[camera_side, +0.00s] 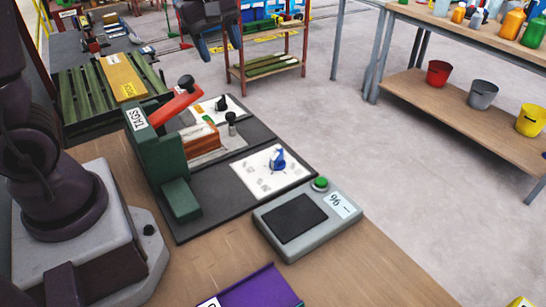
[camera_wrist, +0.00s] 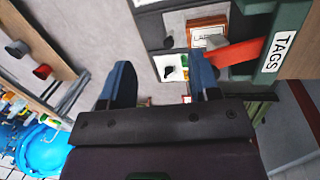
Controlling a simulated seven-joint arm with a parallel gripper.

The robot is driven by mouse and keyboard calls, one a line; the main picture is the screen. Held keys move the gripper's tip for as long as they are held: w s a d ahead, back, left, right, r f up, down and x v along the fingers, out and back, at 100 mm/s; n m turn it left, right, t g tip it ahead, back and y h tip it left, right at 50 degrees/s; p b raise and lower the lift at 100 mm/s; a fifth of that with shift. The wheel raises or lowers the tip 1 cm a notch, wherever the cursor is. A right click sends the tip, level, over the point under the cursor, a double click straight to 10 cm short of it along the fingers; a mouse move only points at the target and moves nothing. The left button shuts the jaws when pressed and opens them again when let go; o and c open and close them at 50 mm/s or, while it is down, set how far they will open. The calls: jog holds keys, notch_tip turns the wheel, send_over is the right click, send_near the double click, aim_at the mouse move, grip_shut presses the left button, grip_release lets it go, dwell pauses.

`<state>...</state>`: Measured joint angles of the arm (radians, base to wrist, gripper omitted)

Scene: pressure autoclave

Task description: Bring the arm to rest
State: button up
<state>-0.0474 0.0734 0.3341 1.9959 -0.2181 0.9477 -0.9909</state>
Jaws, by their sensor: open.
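My gripper (camera_wrist: 162,82) is open, with two blue-and-black fingers spread apart and nothing between them in the wrist view. In the side view my gripper (camera_side: 220,45) hangs at the top, beyond the green machine and above floor level. The green machine (camera_side: 160,150) has a TAGS label and a red lever (camera_side: 175,107) with a dark knob. In the wrist view the red lever (camera_wrist: 236,52) appears beside the right finger; I cannot tell how far apart they are.
A dial panel (camera_side: 270,172) with a blue knob and a grey scale-like box (camera_side: 305,222) stand on the wooden bench (camera_side: 350,275). A purple tray (camera_side: 250,290) is at the front edge. A shelf (camera_side: 480,115) with buckets is at right. Open floor (camera_side: 420,190) lies between.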

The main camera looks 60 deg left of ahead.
jog(key=s+d+r+m+t, duration=0.1)
jog(key=s+d+r+m, duration=0.1)
jog(key=s+d+m, duration=0.3)
jog(key=s+d+r+m+t+y, duration=0.1)
jog(key=s+d+r+m+t, duration=0.1)
jog(key=s+d+m, duration=0.3)
jog(key=s+m, duration=0.4)
jog(key=m, duration=0.3)
jog(key=shift+r, duration=0.4)
